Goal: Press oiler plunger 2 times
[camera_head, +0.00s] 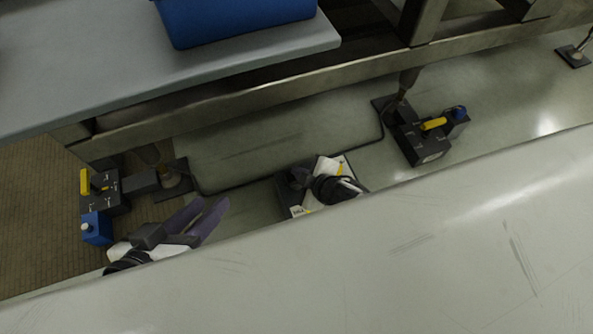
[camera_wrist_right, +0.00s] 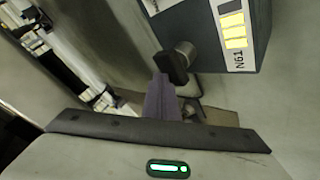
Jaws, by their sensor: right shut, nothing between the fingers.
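A dark grey box with a yellow-and-white label (camera_wrist_right: 236,30) shows at the upper right of the right wrist view. A short metal stem with a black knob (camera_wrist_right: 172,66), which looks like the oiler plunger, sticks out of its side. My right gripper (camera_wrist_right: 163,98) has its purple fingers shut and empty, just below the knob; I cannot tell whether they touch it. In the head view my right gripper (camera_head: 298,178) is over the box, hiding much of it. My left gripper (camera_head: 211,210) is open and empty at the lower left, apart from the box.
Dark control boxes with yellow handles stand at left (camera_head: 105,193) and right (camera_head: 420,140). A blue block with a white knob (camera_head: 97,229) adjoins the left one. A metal beam (camera_head: 270,90) runs behind, and a blue bin (camera_head: 235,20) sits on the grey shelf.

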